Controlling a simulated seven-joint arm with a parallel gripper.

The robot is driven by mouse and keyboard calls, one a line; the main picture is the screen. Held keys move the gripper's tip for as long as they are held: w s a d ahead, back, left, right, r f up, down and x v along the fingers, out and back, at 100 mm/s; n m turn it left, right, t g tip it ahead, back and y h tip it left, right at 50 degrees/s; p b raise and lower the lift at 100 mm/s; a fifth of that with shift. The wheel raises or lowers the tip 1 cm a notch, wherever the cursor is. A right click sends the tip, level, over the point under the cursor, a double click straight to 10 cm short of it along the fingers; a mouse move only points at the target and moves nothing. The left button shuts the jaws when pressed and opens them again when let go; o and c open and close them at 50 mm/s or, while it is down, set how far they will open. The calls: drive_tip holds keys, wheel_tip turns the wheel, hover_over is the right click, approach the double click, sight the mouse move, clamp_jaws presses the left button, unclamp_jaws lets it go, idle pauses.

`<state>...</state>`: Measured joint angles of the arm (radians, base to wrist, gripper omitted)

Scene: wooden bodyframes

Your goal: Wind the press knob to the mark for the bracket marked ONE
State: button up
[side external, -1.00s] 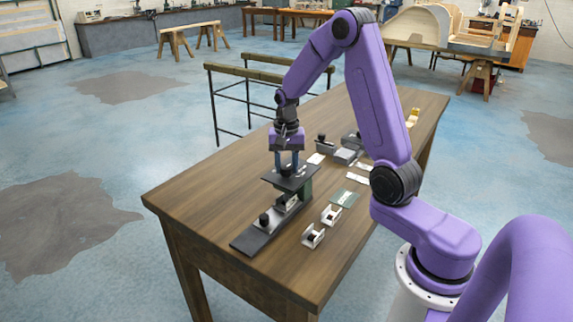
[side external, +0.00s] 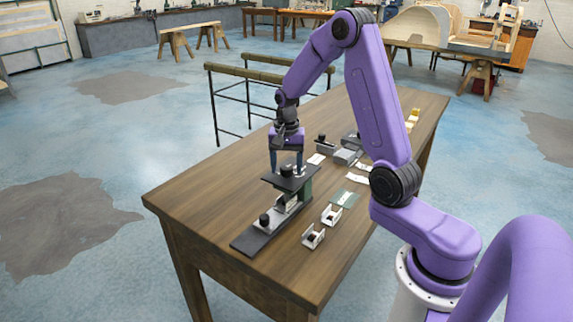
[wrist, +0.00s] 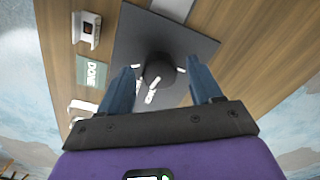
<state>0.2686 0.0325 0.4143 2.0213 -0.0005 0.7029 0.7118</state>
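The press (side external: 262,236) has a long dark base, a green post and a dark top plate (side external: 292,184). The black press knob (side external: 287,171) stands on that plate; in the wrist view the knob (wrist: 160,72) has several white marks on the plate beside it. My gripper (side external: 286,172) is above the plate, pointing down. In the wrist view its blue fingers (wrist: 163,80) are spread wide, one each side of the knob, with gaps. Two pale brackets, one nearer (side external: 313,237) and one farther (side external: 331,215), lie right of the press. I cannot read a ONE on either.
A green card reading DONE (wrist: 93,72) lies beside the press. Farther back are a grey block (side external: 346,157), a black-knobbed fixture (side external: 323,144) and white cards (side external: 316,159). The wooden table's (side external: 200,195) left side is clear.

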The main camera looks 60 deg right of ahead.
sight(286, 167)
wheel_tip(286, 167, up, 17)
drive_tip(key=shift+r, duration=0.2)
idle(0.5)
idle(0.3)
drive_tip(key=s+a+f+n, duration=0.2)
drive_tip(key=s+a+n, duration=0.35)
drive_tip(key=a, duration=0.25)
drive_tip(key=s+a+f+n, duration=0.2)
drive_tip(key=s+a+n, duration=0.2)
drive_tip(key=a+n, duration=0.35)
drive_tip(key=s+a+f+n, duration=0.1)
drive_tip(key=s+f+n, duration=0.1)
drive_tip(key=s+n, duration=0.3)
drive_tip(key=s+a+f+n, duration=0.2)
drive_tip(key=s+n, duration=0.4)
drive_tip(key=s, duration=0.8)
drive_tip(key=shift+s+a+f, duration=0.15)
drive_tip(key=shift+f, duration=0.55)
